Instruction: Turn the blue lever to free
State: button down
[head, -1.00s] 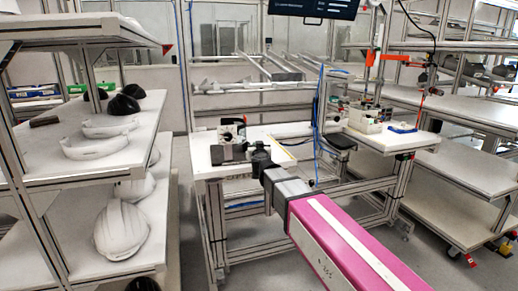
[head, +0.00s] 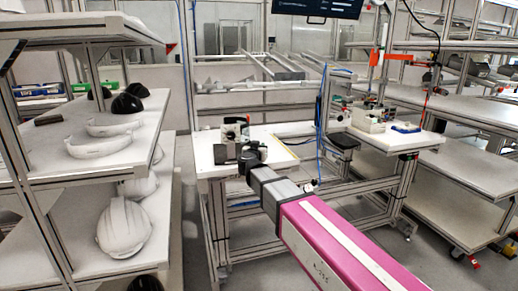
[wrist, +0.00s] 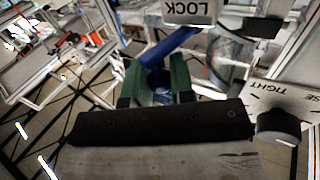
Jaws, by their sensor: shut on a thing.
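The blue lever (wrist: 177,44) shows in the wrist view as a slanted blue bar, running from upper right down between my fingers. My gripper (wrist: 159,80) has green finger pads and is shut on the lever's lower end, which is partly hidden by the pads. A white plate with the word LOCK (wrist: 190,11), upside down in this view, sits just above the lever. In the head view my gripper (head: 251,154) is at the small white and black device (head: 235,130) on the white workbench (head: 285,140). The lever cannot be made out there.
A black knob (wrist: 279,126) beside a plate marked TIGHT is close on the right in the wrist view. A shelf rack with white helmet shells (head: 123,228) stands at the left. A second bench (head: 405,143) with white boxes is at the right.

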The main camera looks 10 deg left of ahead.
jog(key=c, duration=1)
grip_release()
jog(key=shift+c, duration=0.2)
jog(key=shift+s, duration=0.1)
jog(key=s, duration=1)
jog(key=shift+s, duration=0.3)
jog(key=shift+d, duration=0.1)
